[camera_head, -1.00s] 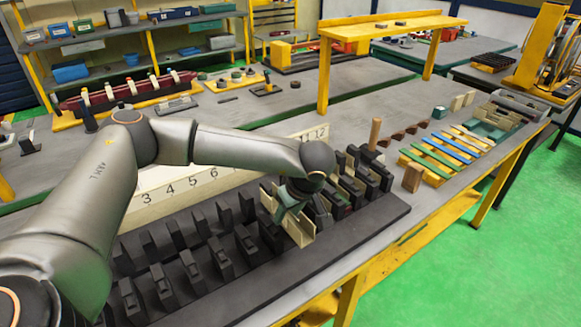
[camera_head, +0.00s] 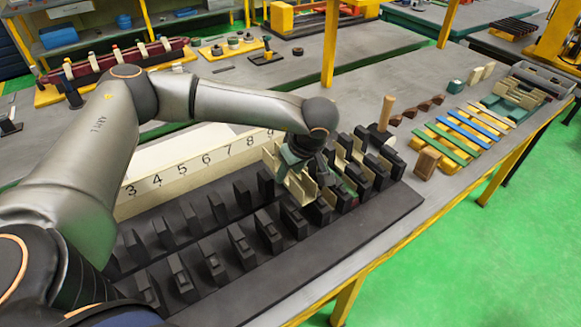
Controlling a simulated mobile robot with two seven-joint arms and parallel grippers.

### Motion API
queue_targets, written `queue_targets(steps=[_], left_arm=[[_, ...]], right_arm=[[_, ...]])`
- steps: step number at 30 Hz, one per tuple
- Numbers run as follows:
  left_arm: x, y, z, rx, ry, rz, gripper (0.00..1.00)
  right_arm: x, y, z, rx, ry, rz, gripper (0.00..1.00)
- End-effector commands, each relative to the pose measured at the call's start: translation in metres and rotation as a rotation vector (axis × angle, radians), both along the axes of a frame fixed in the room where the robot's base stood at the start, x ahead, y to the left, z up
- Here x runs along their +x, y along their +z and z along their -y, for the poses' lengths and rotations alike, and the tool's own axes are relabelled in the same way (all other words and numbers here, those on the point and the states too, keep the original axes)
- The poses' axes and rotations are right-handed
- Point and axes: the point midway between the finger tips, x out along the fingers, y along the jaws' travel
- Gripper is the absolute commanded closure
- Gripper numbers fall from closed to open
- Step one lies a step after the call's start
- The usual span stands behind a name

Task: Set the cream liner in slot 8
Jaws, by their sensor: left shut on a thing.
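My left gripper (camera_head: 300,172) reaches down over the black toothed stator block (camera_head: 235,290). It is shut on the cream liner (camera_head: 304,190), a thin folded channel whose ends show on either side of the fingers. The liner is among or just above the teeth, roughly in line with the number 8 on the cream number strip (camera_head: 190,180). Whether it touches the slot bottom is hidden by the teeth and gripper. The fingertips are partly hidden too. My right gripper is not in view.
Black teeth stand in rows on both sides of the gripper. More cream liners (camera_head: 344,149) sit among the teeth to the right. A wooden peg (camera_head: 386,112), a wooden block (camera_head: 427,163) and a rack of green, blue and cream strips (camera_head: 462,134) lie beyond.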

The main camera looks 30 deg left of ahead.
Motion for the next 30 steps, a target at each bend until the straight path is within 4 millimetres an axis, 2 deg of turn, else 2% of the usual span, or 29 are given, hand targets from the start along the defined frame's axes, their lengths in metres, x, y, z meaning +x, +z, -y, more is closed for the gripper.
queue_targets(steps=[30], left_arm=[[0.0, -0.03, 0.0, 0.001, 0.0, 0.0, 0.86]], right_arm=[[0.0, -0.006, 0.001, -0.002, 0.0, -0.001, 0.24]])
